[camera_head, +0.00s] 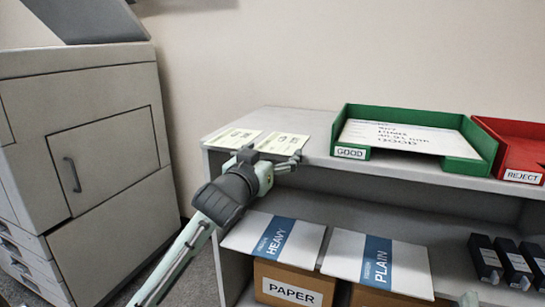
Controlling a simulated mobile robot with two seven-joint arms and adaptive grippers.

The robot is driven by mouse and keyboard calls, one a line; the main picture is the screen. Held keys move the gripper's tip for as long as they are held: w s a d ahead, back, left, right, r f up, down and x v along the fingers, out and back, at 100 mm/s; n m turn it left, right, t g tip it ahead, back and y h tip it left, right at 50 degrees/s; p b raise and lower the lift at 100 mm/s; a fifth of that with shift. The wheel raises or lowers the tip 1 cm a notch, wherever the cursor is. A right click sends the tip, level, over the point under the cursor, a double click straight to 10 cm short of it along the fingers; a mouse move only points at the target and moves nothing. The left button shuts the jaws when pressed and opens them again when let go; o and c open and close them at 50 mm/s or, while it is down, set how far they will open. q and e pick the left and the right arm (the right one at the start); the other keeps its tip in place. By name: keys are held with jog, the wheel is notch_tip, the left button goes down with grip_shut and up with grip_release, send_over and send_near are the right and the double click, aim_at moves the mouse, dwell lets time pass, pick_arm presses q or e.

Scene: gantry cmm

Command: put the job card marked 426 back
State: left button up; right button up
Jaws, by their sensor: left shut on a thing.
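Two pale yellow cards lie side by side at the left end of the cabinet's top: a left card (234,137) and a right card (284,142). Both carry dark print too small to read, so I cannot tell which is marked 426. My left gripper (273,158) is at the near edge of the right card, by the front edge of the top. It is shut on that card, and its fingers and wrist hide part of the near edge. My right gripper is not in view.
A green GOOD tray (479,151) holding a printed sheet and a red REJECT tray (508,160) stand to the right. Below are HEAVY and PLAIN paper packs, a PAPER box (292,286) and black boxes (485,258). A grey machine (110,150) stands left.

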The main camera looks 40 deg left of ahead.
pick_arm(q)
jog(key=shift+f, duration=0.15)
jog(key=o, duration=0.5)
